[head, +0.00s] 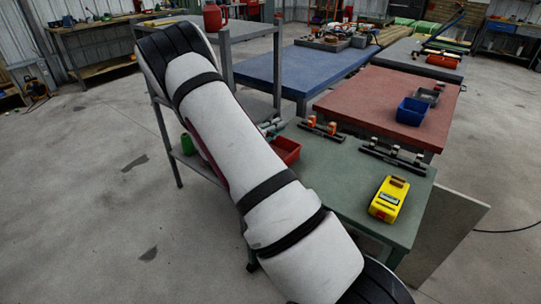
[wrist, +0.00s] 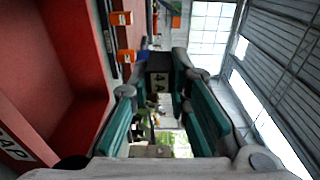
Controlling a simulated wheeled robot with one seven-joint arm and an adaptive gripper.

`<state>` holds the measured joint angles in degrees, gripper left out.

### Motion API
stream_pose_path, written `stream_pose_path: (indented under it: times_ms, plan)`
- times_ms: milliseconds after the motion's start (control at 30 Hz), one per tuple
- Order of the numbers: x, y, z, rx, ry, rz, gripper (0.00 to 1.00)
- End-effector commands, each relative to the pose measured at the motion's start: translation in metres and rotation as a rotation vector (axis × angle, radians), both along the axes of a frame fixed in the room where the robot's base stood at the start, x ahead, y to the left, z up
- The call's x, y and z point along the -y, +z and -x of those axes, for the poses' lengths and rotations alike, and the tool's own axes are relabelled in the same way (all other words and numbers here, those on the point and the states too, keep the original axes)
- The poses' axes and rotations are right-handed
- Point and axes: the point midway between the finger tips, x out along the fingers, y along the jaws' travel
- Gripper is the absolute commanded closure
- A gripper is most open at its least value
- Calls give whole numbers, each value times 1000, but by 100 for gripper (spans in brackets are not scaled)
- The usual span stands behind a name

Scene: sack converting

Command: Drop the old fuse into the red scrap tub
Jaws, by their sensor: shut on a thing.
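My gripper (wrist: 164,78) is shut on a dark block-shaped fuse (wrist: 158,64) with pale markings, held between the teal finger pads at the fingertips. The red tub (wrist: 72,60) fills the left of the wrist view, close beside the gripper, and the fuse is not seen touching it. Large letters, partly cut off, show at its lower left. In the head view the red tub (head: 287,148) stands on the green table, partly hidden by my arm. My gripper is mostly hidden behind the arm there, and the fuse cannot be made out.
The green table (head: 345,198) bears a yellow instrument (head: 388,199), a black rail with clips (head: 393,156) and a rail with orange blocks (head: 319,129). Behind it, a red-topped table (head: 365,92) holds a blue bin (head: 411,111). A grey shelf rack stands left of the table, behind my arm.

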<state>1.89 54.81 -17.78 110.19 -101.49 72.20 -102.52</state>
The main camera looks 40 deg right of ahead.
Motion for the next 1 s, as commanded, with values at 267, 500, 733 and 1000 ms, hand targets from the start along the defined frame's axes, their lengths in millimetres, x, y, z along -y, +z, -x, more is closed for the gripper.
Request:
stream_pose_path:
  times_ms: [267, 500, 733, 1000]
  plan:
    - [0, -8, 0, 0, 0, 1, 100]
    - [0, -8, 0, 0, 1, 0, 60]
    - [0, -8, 0, 0, 1, 0, 60]
    - [-23, -8, 0, 0, 5, -1, 60]
